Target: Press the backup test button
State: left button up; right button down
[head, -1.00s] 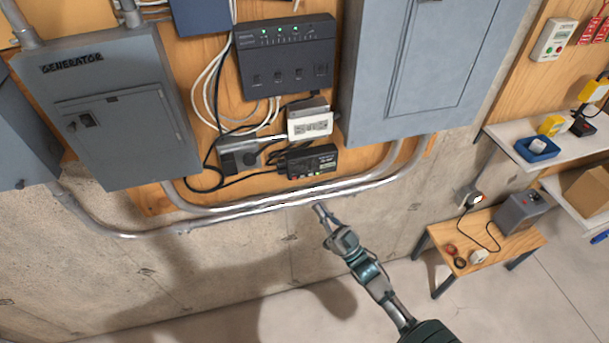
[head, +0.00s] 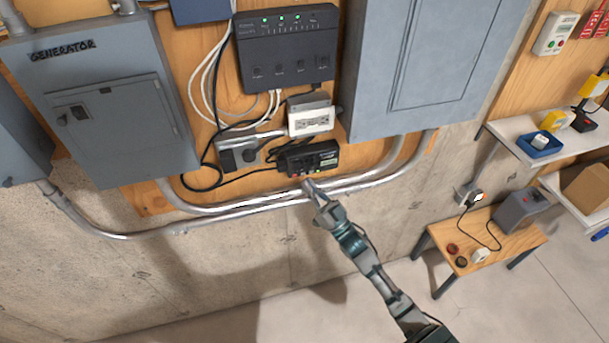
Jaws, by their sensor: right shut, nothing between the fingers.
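A small black box (head: 309,157) with a few small lights and buttons along its lower front edge is mounted low on the wooden wall panel. Its labels are too small to read, so I cannot tell which button is the backup test one. My right gripper (head: 310,186) is shut and empty. Its tip is just below the box's lower edge, in front of the metal conduits, and I cannot tell whether it touches the box. A larger black unit (head: 288,50) with green lights and several buttons is above. My left gripper is not in view.
Metal conduits (head: 225,212) run below the black box. A white outlet (head: 311,121) and black plug adapter (head: 238,155) sit beside it. A grey generator panel (head: 110,110) is left, a grey cabinet (head: 425,60) right. A wooden bench (head: 480,240) stands at right.

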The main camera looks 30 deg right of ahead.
jog(key=shift+w+d, duration=0.25)
jog(key=shift+d, duration=0.15)
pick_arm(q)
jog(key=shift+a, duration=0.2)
pick_arm(e)
jog(key=shift+a+r, duration=0.1)
jog(key=shift+a, duration=0.55)
jog(key=shift+d, duration=0.1)
jog(key=shift+w+d, duration=0.15)
jog(key=shift+w, duration=0.2)
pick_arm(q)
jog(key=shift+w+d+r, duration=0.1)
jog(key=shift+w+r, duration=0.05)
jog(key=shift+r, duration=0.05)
pick_arm(e)
jog(key=shift+a+r, duration=0.1)
jog(key=shift+a, duration=0.1)
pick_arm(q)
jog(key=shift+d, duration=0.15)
pick_arm(e)
jog(key=shift+w+d, duration=0.15)
jog(key=shift+d, duration=0.2)
